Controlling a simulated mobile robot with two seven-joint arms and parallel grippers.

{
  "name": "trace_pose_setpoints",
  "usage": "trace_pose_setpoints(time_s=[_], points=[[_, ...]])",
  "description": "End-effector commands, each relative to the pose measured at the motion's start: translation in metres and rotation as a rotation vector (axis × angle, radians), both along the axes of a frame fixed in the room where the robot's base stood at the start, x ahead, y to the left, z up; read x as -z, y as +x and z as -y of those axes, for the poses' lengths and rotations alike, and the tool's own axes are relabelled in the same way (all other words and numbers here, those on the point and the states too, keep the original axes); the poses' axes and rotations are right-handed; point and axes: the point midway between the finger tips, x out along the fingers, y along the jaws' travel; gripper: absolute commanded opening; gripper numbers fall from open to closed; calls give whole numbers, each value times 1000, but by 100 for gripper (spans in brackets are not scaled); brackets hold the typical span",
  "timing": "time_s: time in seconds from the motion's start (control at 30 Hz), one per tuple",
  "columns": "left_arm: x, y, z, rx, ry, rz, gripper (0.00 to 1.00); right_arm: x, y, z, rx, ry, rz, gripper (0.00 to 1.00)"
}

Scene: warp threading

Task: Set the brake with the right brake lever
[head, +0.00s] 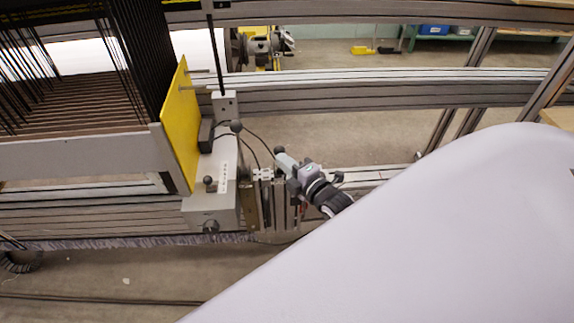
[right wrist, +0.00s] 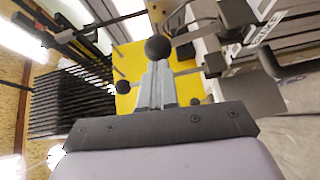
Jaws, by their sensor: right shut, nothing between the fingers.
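My right gripper (head: 285,158) reaches in from the lower right, beside the machine's grey control box. Its fingers are shut with nothing between them. A black ball knob, seemingly of the right brake lever (head: 279,151), shows right at the fingertips. In the right wrist view the knob of this lever (right wrist: 158,47) shows just beyond the shut fingers (right wrist: 156,82). I cannot tell whether they touch it. The lever's shaft is mostly hidden. My left gripper does not show.
The yellow plate (head: 180,125) and dark heddles (head: 75,105) are to the left. A large pale surface (head: 430,230) fills the lower right.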

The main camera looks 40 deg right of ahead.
Motion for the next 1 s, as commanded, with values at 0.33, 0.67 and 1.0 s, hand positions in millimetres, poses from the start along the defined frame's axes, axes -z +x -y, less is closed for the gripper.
trace_pose_setpoints(time_s=[0.33,0.67,1.0], points=[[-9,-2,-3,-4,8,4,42,-8,12,7,-1,13,-23,0],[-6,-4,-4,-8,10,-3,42,-10,15,10,0,11,-19,0],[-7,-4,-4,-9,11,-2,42,-12,17,11,2,9,-15,0]])
